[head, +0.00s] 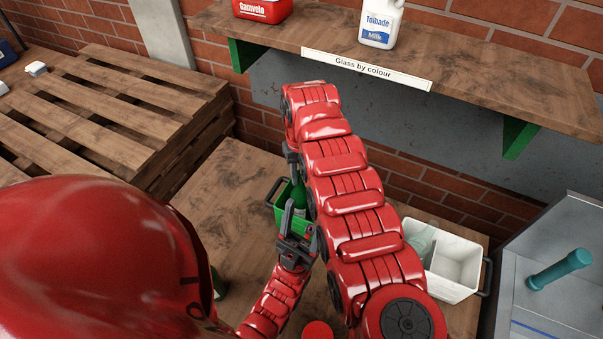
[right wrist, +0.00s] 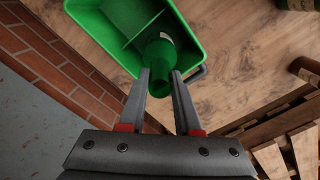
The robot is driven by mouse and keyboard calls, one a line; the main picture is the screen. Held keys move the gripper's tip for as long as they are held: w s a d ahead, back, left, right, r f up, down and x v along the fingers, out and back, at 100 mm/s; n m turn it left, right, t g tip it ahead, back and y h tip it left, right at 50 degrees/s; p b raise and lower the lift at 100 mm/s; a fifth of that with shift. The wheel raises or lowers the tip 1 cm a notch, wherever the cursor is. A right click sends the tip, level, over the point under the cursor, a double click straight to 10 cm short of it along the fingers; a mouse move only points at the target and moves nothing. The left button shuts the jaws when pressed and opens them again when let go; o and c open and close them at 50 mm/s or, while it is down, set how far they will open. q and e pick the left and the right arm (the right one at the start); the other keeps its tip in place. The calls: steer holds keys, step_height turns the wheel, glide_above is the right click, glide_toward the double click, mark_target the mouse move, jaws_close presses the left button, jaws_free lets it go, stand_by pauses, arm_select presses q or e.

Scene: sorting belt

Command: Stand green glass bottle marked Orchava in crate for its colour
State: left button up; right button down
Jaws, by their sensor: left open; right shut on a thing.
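The green glass bottle (right wrist: 160,52) is held by the neck between the fingers of my right gripper (right wrist: 160,74) in the right wrist view. It overlaps one compartment of the green crate (right wrist: 110,52); I cannot tell whether its base touches the floor. In the head view the bottle (head: 299,194) shows upright at the green crate (head: 286,217), partly hidden by my right arm. Its marking cannot be read. My left gripper (head: 300,230) is open and empty in front of the green crate.
A white divided crate (head: 455,293) on the right holds clear glass (head: 418,240). A shelf (head: 480,55) labelled "Glass by colour" hangs above. Another green thing (head: 221,284) is mostly hidden at lower left.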

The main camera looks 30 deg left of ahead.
steer(key=shift+f, duration=0.2)
steer(key=c, duration=0.6)
jaws_free()
steer(key=shift+r, duration=0.1)
steer(key=shift+r, duration=0.15)
step_height(320, 180, up, 6)
steer(key=b, duration=0.3)
steer(key=shift+r, duration=0.25)
step_height(320, 180, up, 6)
steer(key=p, duration=0.4)
steer(key=shift+f, duration=0.25)
